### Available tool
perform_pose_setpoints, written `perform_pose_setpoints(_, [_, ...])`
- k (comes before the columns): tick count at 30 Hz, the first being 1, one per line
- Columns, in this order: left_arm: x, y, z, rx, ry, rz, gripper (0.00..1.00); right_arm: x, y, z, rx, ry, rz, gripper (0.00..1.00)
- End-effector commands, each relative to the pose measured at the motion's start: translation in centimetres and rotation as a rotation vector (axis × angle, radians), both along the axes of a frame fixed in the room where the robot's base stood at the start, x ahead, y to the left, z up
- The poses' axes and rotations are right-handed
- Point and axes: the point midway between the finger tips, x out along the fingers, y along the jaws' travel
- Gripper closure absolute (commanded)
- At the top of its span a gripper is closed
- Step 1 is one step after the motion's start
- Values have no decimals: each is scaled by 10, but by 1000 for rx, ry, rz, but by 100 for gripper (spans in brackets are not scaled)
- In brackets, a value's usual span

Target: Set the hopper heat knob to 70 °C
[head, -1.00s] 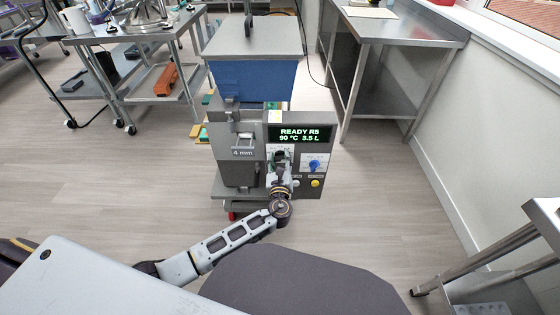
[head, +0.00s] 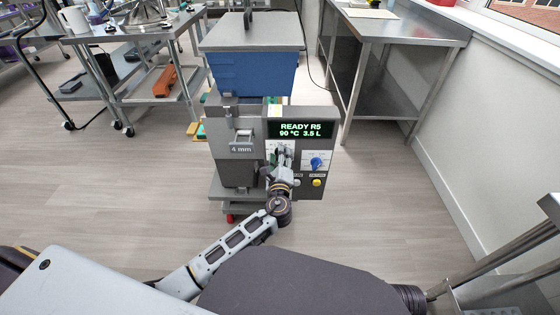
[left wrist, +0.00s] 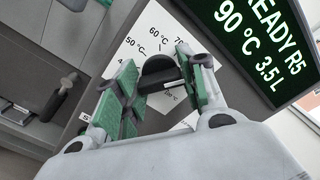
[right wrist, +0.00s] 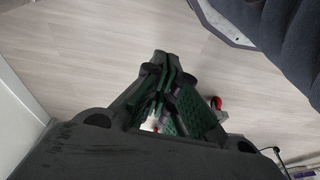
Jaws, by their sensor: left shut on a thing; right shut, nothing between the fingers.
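The hopper heat knob (left wrist: 160,72) is black and sits on a white dial plate (left wrist: 125,52) with temperature marks. The 60 °C mark is readable, and the 70 mark is partly hidden. My left gripper (left wrist: 156,80) is shut on the knob, with a green-padded finger on each side of it. In the head view my left gripper (head: 283,160) covers most of the dial. I cannot tell exactly where the knob points. The display (head: 300,130) reads READY R5, 90 °C, 3.5 L. My right gripper (right wrist: 165,65) is shut and empty above the floor.
A blue knob (head: 317,163) and a yellow button (head: 317,182) sit right of the dial. The blue hopper (head: 252,72) is above the panel. Steel tables stand at the back left (head: 110,50) and back right (head: 395,28). Open floor lies on both sides.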

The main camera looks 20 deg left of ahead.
Motion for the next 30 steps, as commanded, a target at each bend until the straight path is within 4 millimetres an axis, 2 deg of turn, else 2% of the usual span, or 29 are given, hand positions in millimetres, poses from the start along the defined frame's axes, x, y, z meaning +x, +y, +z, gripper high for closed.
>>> perform_pose_setpoints(7, [0, 1, -3, -194, -56, 2, 83, 2, 4, 22, 22, -46, 5, 100])
perform_pose_setpoints(19, [0, 1, -3, -379, -109, 1, 83, 0, 8, 46, 44, -88, 11, 100])
perform_pose_setpoints(30, [0, 1, -3, -512, -147, 3, 83, 6, 18, 14, 90, -130, 7, 100])
